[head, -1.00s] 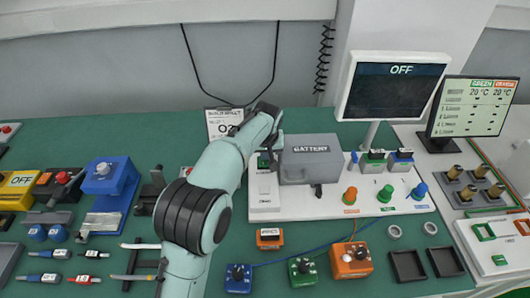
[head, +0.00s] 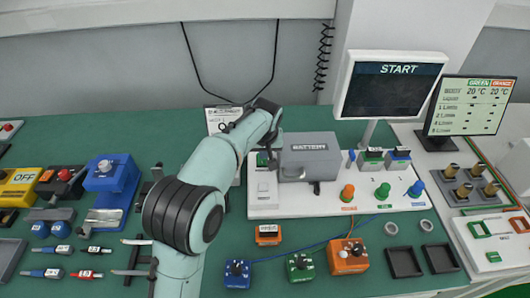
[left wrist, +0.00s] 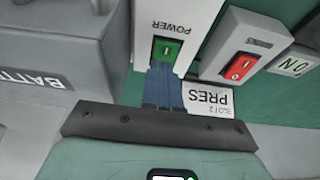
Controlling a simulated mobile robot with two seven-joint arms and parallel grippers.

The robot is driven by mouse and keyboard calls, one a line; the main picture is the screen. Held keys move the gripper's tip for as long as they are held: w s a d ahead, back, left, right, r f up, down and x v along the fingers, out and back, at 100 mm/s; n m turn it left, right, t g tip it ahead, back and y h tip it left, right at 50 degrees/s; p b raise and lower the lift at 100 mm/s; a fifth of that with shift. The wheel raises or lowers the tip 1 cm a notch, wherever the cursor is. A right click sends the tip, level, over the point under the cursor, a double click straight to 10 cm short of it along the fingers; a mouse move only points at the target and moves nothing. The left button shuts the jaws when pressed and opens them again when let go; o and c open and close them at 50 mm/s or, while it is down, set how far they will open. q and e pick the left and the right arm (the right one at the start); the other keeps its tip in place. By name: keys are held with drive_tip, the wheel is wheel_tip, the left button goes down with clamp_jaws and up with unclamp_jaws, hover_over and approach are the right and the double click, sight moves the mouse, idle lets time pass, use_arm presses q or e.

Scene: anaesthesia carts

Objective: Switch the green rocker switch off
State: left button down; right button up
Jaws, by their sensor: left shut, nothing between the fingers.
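The green rocker switch (left wrist: 166,50) sits under the word POWER on a white housing in the left wrist view. It also shows as a small green patch in the head view (head: 262,160), partly hidden by my arm. My left gripper (left wrist: 163,72) is shut and empty. Its blue fingertips are at the switch's lower edge in the wrist view and cover part of it; I cannot tell whether they touch it. The monitor (head: 391,95) at the back reads START.
The grey battery box (head: 310,155) stands close to the right of my gripper in the head view. A red rocker switch (left wrist: 239,66) is near the green one in the wrist view. Orange, green and blue knobs (head: 382,191) stand on the white panel to the right.

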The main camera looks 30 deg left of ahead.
use_arm(q)
wheel_tip(320, 180, up, 3)
drive_tip(key=shift+f+p, duration=0.1)
drive_tip(key=shift+p, duration=0.6)
drive_tip(key=v, duration=0.9)
drive_tip(key=shift+s+d, duration=0.2)
drive_tip(key=shift+s, duration=0.05)
use_arm(e)
drive_tip(key=v, duration=0.2)
drive_tip(key=shift+w+r, duration=0.25)
drive_tip(key=shift+r, duration=0.1)
drive_tip(key=shift+r, duration=0.1)
use_arm(q)
drive_tip(key=shift+w+a+r+p, duration=0.25)
drive_tip(key=shift+w+a+p, duration=0.3)
drive_tip(key=shift+p, duration=0.5)
use_arm(e)
drive_tip(key=shift+w+a+r, duration=0.35)
drive_tip(key=shift+w+r, duration=0.15)
drive_tip(key=shift+r, duration=0.05)
drive_tip(key=shift+w+a+r, duration=0.3)
drive_tip(key=shift+w+r, duration=0.2)
drive_tip(key=shift+r, duration=0.05)
use_arm(q)
drive_tip(key=shift+d+f, duration=0.1)
